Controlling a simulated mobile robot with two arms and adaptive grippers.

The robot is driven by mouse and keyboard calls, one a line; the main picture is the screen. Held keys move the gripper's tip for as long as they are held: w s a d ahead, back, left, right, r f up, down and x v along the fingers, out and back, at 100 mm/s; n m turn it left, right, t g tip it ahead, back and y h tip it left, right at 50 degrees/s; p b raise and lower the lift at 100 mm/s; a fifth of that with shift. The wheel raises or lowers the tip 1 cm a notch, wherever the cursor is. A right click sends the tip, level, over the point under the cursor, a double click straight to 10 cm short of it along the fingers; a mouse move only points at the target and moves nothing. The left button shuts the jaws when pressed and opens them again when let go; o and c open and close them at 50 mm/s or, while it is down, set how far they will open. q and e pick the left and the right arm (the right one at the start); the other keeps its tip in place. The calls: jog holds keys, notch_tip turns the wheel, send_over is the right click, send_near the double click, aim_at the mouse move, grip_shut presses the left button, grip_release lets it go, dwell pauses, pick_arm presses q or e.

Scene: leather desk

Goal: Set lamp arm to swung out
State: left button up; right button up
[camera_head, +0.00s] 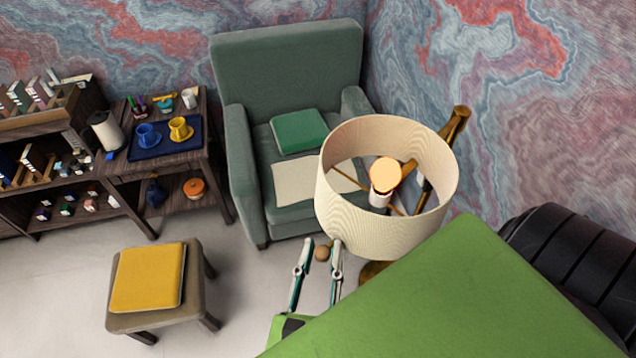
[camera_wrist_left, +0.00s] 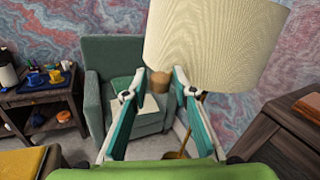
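The lamp has a cream drum shade (camera_head: 387,230) with a lit bulb (camera_head: 385,172) inside and a brass arm (camera_head: 452,128) rising behind it. In the left wrist view the shade (camera_wrist_left: 215,45) fills the upper right. A small round brown knob (camera_head: 323,253) hangs just below the shade's left edge. My left gripper (camera_head: 322,244) is open, with its two fingers either side of this knob. In the left wrist view the knob (camera_wrist_left: 160,82) sits between the fingertips, with slight gaps visible. The lamp's lower part is mostly hidden. My right gripper is not in view.
A green armchair (camera_head: 285,70) stands behind the lamp. A stool with a yellow cushion (camera_head: 148,278) stands at left on open floor. A side table with a blue tray (camera_head: 165,150) and shelves (camera_head: 40,125) are further left. A dark wooden cabinet (camera_wrist_left: 290,125) is at right.

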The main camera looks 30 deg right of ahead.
pick_arm(q)
jog(key=v, duration=0.6)
jog(key=shift+s+a, duration=0.2)
jog(key=shift+s, duration=0.1)
dwell(0.3)
